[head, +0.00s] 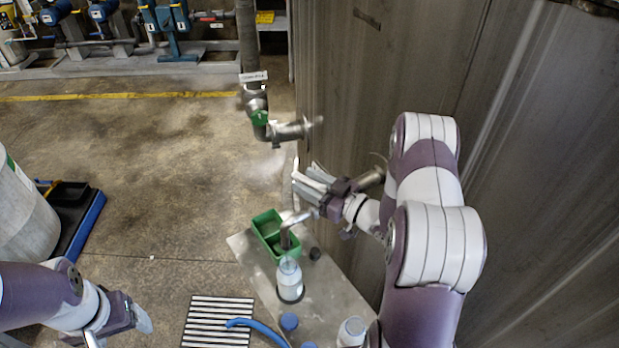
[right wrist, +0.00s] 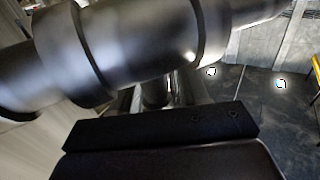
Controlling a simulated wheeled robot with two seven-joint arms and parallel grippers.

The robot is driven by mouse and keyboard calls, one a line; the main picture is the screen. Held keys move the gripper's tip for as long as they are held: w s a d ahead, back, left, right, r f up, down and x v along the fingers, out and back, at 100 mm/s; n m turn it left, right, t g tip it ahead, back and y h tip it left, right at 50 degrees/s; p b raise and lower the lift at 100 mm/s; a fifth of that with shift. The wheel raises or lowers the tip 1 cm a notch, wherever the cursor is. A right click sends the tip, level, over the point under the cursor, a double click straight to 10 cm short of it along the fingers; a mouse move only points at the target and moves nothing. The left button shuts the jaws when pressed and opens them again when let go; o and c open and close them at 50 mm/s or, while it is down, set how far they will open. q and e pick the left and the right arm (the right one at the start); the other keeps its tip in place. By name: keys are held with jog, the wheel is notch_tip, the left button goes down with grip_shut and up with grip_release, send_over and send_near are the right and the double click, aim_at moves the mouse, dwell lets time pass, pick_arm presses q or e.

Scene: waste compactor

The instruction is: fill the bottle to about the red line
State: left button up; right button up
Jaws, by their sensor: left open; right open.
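A clear bottle (head: 290,278) stands upright on the grey plate, below the down-bent end of a metal spout (head: 290,226). Its contents look pale; I cannot make out a red line or a fill level. My right gripper (head: 308,182) is open at the pipework above and behind the bottle, beside the wall. In the right wrist view a thick grey metal pipe (right wrist: 135,50) crosses close in front of the gripper; I cannot tell whether they touch. My left gripper (head: 122,328) is open and empty at the lower left, well apart from the bottle.
A green tray (head: 258,232) sits behind the bottle on the grey plate (head: 320,285). Blue caps (head: 289,321) and another bottle (head: 351,331) are at the front. A blue hose (head: 255,325) crosses a floor grate (head: 205,325). A valve pipe (head: 258,115) hangs behind. The corrugated wall (head: 350,80) bounds the right.

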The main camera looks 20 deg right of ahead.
jog(key=shift+w+a, duration=0.1)
jog(key=shift+w, duration=0.05)
grip_shut()
jog(key=m+h, duration=0.1)
jog(key=m+t+h, duration=0.1)
jog(key=h, duration=0.1)
jog(key=shift+w+d+f+m+t+h+b, duration=0.1)
jog(key=shift+w+d+m+t+h+b, duration=0.1)
jog(key=shift+d+m+t+h+b, duration=0.15)
jog(key=shift+d+m+t+h, duration=0.3)
jog(key=shift+m+h, duration=0.55)
jog(key=shift+h, duration=0.5)
grip_release()
